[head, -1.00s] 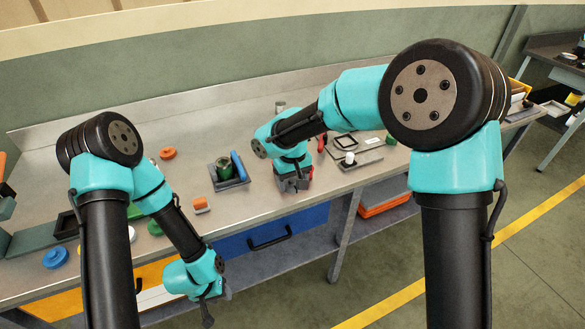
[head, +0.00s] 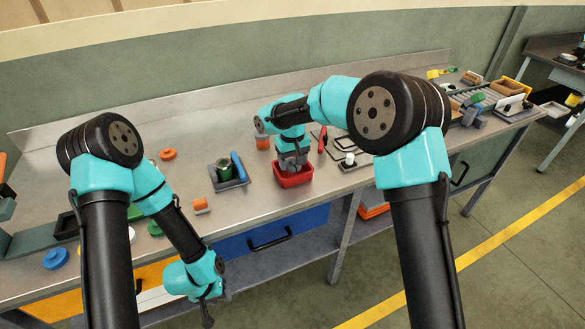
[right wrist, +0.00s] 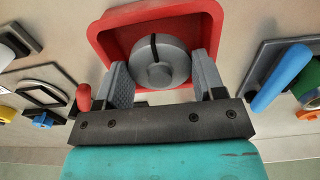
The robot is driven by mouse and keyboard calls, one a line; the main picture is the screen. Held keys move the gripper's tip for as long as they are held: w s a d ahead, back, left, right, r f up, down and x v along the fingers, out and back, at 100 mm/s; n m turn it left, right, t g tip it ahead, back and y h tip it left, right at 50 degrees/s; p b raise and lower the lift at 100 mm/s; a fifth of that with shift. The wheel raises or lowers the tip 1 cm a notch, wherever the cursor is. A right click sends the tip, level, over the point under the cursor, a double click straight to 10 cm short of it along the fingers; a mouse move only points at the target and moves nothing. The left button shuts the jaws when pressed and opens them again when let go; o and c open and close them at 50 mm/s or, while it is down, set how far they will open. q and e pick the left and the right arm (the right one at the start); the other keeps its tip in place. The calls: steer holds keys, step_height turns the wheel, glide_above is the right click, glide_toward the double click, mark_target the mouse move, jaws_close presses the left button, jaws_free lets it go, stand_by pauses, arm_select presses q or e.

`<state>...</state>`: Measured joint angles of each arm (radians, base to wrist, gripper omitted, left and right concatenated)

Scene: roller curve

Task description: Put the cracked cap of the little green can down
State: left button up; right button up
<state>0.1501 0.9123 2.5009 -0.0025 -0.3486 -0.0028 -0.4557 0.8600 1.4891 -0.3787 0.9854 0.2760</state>
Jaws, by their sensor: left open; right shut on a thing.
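The cracked cap (right wrist: 158,74) is a grey round cap with a dark line across it. In the right wrist view my right gripper (right wrist: 163,84) is shut on it, one finger on each side. The cap is over the red bin (right wrist: 108,35); I cannot tell whether it touches the bin's floor. In the head view my right gripper (head: 291,164) is at the red bin (head: 295,183) and hides the cap. The little green can (head: 224,172) stands in a dark tray (head: 241,184) to the left. My left gripper (head: 207,298) hangs open and empty before the bench front.
A blue handle (head: 239,165) lies in the dark tray beside the can. A grey plate with a white knob (head: 350,158) lies right of the bin. Bare bench lies between dark tray and bin.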

mark_target(292, 175)
steer(key=shift+w+f, duration=0.2)
steer(key=shift+f, duration=1.6)
steer(key=shift+f, duration=0.3)
steer(key=o, duration=0.7)
steer(key=shift+o, duration=0.2)
steer(key=shift+r, duration=0.1)
step_height(292, 175, up, 12)
steer(key=shift+r, duration=0.25)
